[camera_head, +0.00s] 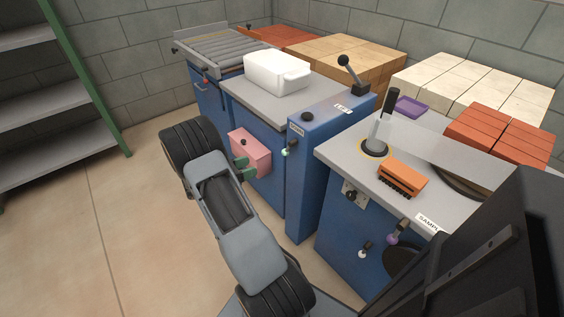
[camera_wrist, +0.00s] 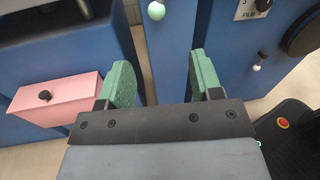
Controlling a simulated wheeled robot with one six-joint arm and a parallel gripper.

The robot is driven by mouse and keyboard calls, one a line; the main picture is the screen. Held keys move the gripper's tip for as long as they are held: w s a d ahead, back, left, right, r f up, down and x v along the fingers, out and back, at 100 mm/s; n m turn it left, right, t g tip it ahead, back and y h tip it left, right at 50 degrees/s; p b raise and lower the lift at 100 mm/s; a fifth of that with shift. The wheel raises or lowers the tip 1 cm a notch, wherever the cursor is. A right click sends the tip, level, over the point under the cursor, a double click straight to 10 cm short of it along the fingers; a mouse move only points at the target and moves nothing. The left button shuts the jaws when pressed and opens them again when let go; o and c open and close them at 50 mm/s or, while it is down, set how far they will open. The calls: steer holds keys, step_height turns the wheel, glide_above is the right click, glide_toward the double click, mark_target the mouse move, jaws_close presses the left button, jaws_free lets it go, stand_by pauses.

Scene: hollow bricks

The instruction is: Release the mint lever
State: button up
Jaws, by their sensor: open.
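The mint lever (camera_head: 286,152) has a small round pale-green knob and sticks out from the front of the narrow blue column labelled LIFT. In the wrist view the mint knob (camera_wrist: 156,11) is at the top edge, ahead of the fingers and roughly midway between them. My gripper (camera_head: 245,168) has green fingers and is left of the lever in the head view, in front of the pink box. In the wrist view my gripper (camera_wrist: 161,80) is open, with nothing between its fingers and apart from the knob.
A pink box (camera_head: 250,151) with a black knob juts from the blue cabinet close to my gripper. A purple knob (camera_head: 392,238) and a white knob (camera_head: 362,253) are on the right cabinet. A black-knobbed lever (camera_head: 350,75) tops the column. Floor at left is clear.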

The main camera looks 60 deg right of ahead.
mark_target(289, 148)
steer(key=b+x, duration=0.2)
steer(key=x, duration=1.2)
steer(key=shift+w+f, duration=0.25)
steer(key=shift+f, duration=0.05)
steer(key=shift+d, duration=0.1)
jaws_close()
